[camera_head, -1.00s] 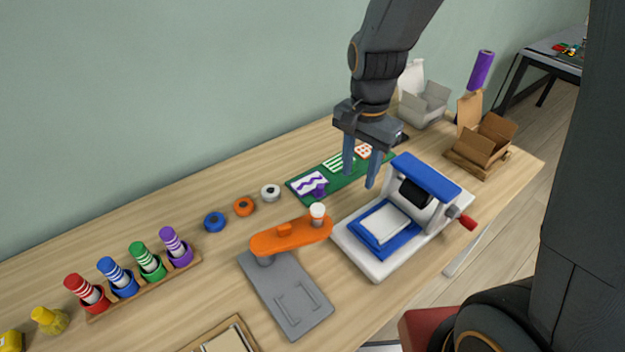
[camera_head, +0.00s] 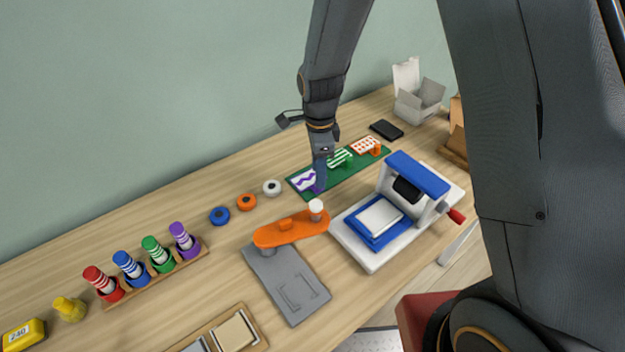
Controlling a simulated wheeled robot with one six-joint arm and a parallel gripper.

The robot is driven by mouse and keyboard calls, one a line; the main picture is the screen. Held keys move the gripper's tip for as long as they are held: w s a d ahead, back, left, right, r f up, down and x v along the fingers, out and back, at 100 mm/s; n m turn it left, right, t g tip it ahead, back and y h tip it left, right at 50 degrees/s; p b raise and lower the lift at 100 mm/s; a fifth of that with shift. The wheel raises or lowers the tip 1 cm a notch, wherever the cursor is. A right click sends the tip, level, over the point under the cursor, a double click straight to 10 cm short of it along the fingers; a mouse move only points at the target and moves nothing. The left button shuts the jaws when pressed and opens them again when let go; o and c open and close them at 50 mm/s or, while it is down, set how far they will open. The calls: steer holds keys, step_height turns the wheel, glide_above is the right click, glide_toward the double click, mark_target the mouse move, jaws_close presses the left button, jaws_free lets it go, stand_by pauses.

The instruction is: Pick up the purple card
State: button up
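The purple card (camera_head: 303,181), white with a purple zigzag, lies at the left end of a green mat (camera_head: 352,178). A small purple piece shows at its right edge, partly hidden by my gripper. My gripper (camera_head: 320,184) points down at the card's right end, with its fingers lined up edge-on to the camera. I cannot tell whether they touch the card or how far apart they are. A green-striped card (camera_head: 340,158) and an orange-dotted card (camera_head: 365,145) lie farther right on the mat.
An orange-armed press (camera_head: 290,229) and a blue-and-white press (camera_head: 378,222) stand in front of the mat. Blue, orange and white rolls (camera_head: 272,187) lie to its left. A black flat object (camera_head: 386,130) and an open white box (camera_head: 418,100) are behind right.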

mark_target(311, 178)
steer(key=shift+s+f+p, duration=0.15)
steer(key=shift+f+p, duration=0.3)
steer(key=shift+f, duration=1.35)
jaws_close()
steer(key=shift+r, duration=0.1)
